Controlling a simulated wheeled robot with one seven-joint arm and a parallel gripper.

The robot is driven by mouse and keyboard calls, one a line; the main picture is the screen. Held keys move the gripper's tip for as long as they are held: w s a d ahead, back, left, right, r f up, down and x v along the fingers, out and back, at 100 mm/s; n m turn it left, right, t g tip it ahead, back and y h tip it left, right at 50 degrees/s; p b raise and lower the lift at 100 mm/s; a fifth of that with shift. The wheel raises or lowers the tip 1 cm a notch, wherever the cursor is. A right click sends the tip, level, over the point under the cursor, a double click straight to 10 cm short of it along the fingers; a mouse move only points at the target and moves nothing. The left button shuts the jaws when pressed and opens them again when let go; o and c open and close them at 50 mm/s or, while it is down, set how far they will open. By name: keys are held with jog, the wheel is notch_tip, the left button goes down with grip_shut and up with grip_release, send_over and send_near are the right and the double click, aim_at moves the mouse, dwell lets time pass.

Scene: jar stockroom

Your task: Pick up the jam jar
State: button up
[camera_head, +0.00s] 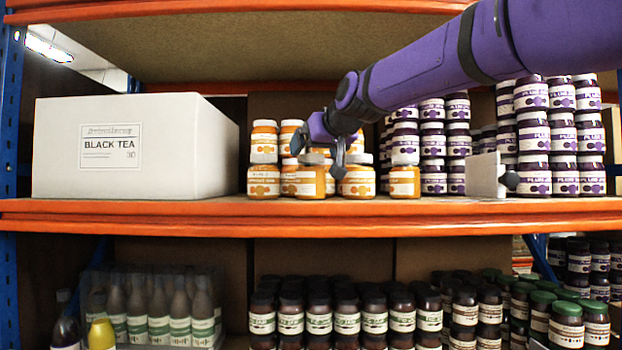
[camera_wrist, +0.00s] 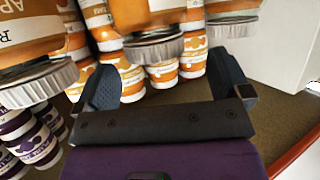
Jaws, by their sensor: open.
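Orange apricot jam jars with pale lids stand in a group on the orange-edged shelf, several of them in front of white-lidded stacks. A front jar (camera_head: 310,182) is just below my gripper (camera_head: 319,150) in the head view. My gripper is open and empty, its two dark fingers reaching down among the jars. In the wrist view, my gripper (camera_wrist: 165,80) has its fingers spread on either side of a jar with a grey ribbed lid (camera_wrist: 153,48). I cannot tell whether either finger touches a jar.
A white Black Tea box (camera_head: 120,150) stands left of the apricot jars. Stacks of purple plum jam jars (camera_head: 533,135) stand to the right. A small grey plate (camera_head: 485,175) stands at the shelf edge (camera_head: 300,218). Dark jars (camera_head: 330,320) fill the shelf below.

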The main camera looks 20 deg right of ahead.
jog(key=x, duration=0.4)
jog(key=shift+w+d+f, duration=0.15)
jog(key=shift+d+f, duration=0.1)
jog(key=c, duration=1.6)
jog(key=shift+o, duration=0.2)
jog(key=shift+r, duration=0.1)
jog(key=shift+r, duration=1.8)
jog(key=s+r, duration=0.1)
jog(key=s, duration=1.5)
jog(key=shift+r, duration=0.2)
